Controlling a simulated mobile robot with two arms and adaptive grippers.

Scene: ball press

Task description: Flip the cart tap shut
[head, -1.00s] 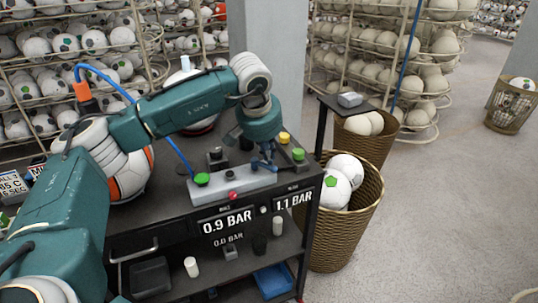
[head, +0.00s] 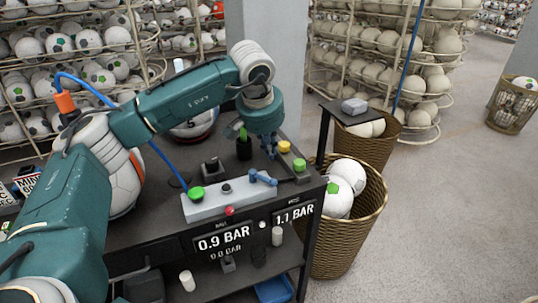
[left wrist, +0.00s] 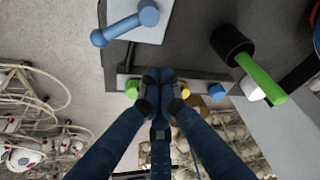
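The cart tap is a blue lever (head: 263,178) on the right part of the grey panel (head: 228,200) on top of the black cart. It lies roughly along the panel, angled slightly. In the left wrist view the blue lever (left wrist: 125,24) is at the top left, clear of the fingers. My left gripper (head: 271,155) hangs behind the tap, apart from it in the picture. In the left wrist view its fingertips (left wrist: 160,78) are together with nothing visible between them. My right gripper is not in view.
A green button (head: 196,193) and a red knob (head: 230,211) are on the panel. Yellow (head: 284,147) and green (head: 299,165) caps stand at the cart's right edge. A black cup with a green-handled item (head: 243,146) is left of my gripper. A wicker basket (head: 348,235) holds balls.

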